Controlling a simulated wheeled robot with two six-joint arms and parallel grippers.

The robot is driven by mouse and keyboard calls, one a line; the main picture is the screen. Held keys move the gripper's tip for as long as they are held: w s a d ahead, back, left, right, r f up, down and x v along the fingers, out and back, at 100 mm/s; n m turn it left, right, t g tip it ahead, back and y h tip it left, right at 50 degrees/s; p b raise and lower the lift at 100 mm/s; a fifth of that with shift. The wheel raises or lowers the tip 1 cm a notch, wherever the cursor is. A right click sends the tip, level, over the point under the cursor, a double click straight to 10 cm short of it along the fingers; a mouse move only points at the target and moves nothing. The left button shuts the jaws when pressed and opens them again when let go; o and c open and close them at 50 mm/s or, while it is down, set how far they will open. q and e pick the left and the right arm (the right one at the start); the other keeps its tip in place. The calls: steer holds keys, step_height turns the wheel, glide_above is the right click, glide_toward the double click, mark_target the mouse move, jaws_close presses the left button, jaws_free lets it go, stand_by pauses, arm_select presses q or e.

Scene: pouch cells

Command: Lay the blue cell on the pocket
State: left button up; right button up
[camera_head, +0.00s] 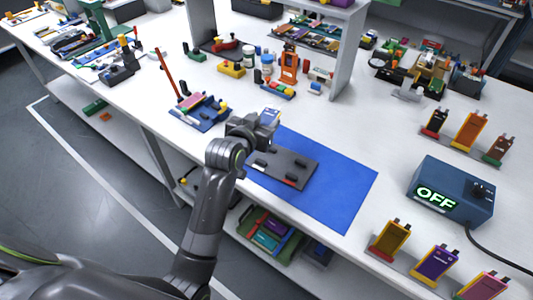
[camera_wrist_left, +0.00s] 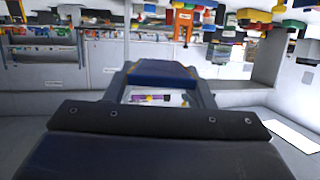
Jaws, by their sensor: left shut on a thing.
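My left gripper (camera_head: 262,125) is shut on the blue cell (camera_head: 270,116), which shows as a small pale blue piece at the fingertips. The gripper holds it above the table, at the far left edge of the blue mat. In the left wrist view a dark blue piece (camera_wrist_left: 160,73) shows between the fingers; its full outline is hidden. A dark grey plate (camera_head: 296,164) with several black blocks lies on the mat, just nearer than the gripper. It appears to bear the pocket, whose outline I cannot make out. My right gripper is in neither view.
The blue mat (camera_head: 345,185) is bare right of the plate. A blue box reading OFF (camera_head: 450,190) stands farther right. Coloured cells stand in racks at front right (camera_head: 435,262) and back right (camera_head: 470,132). A blue tray with coloured pieces (camera_head: 198,112) lies left of the gripper.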

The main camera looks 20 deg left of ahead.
arm_select(q)
steer(key=f, duration=0.3)
steer(key=shift+w+f, duration=0.3)
steer(key=shift+f, duration=0.1)
step_height(320, 180, down, 5)
steer(key=shift+r, duration=0.2)
steer(key=shift+f, duration=2.4)
steer(key=shift+f, duration=0.25)
steer(key=o, duration=0.9)
